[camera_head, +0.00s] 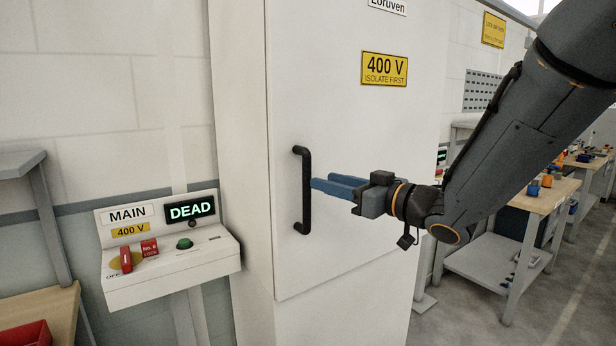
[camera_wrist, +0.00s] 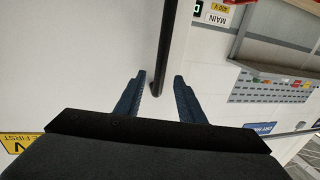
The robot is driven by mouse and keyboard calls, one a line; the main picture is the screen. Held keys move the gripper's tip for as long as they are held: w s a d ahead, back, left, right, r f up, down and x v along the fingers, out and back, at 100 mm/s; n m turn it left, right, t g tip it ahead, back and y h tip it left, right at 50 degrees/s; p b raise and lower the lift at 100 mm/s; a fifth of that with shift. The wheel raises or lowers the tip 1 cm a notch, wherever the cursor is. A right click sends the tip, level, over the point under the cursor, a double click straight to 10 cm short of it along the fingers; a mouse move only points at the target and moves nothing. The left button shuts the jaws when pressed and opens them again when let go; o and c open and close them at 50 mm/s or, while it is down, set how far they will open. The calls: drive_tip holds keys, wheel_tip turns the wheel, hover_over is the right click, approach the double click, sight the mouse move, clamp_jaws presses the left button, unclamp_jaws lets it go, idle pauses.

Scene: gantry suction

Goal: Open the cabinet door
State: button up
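The cabinet door (camera_head: 345,120) is a tall white panel and looks shut. A black vertical bar handle (camera_head: 307,200) is fixed near its left edge in the head view. My gripper (camera_head: 322,181) has blue fingers, held level and pointing left at the middle of the handle, with the tips right beside it. In the wrist view my gripper (camera_wrist: 160,76) is open, and the handle (camera_wrist: 161,50) runs in line with the gap between the two fingers. There is a gap on both sides, so it is not gripped. I cannot tell how deep the bar sits between them.
A control box (camera_head: 170,255) left of the cabinet reads MAIN 400 V, with a lit DEAD display (camera_head: 190,209) and a red lock tag (camera_head: 149,248). A yellow 400 V sign (camera_head: 384,69) is on the door. A workbench (camera_head: 540,200) stands at the right, with open floor before it.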

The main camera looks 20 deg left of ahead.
sight(310, 177)
drive_tip(key=p+x, duration=0.2)
drive_tip(key=x, duration=0.4)
drive_tip(key=shift+w+a+r, duration=0.1)
drive_tip(key=shift+a, duration=0.35)
drive_tip(key=shift+w+a, duration=0.25)
drive_tip(key=shift+c, duration=0.5)
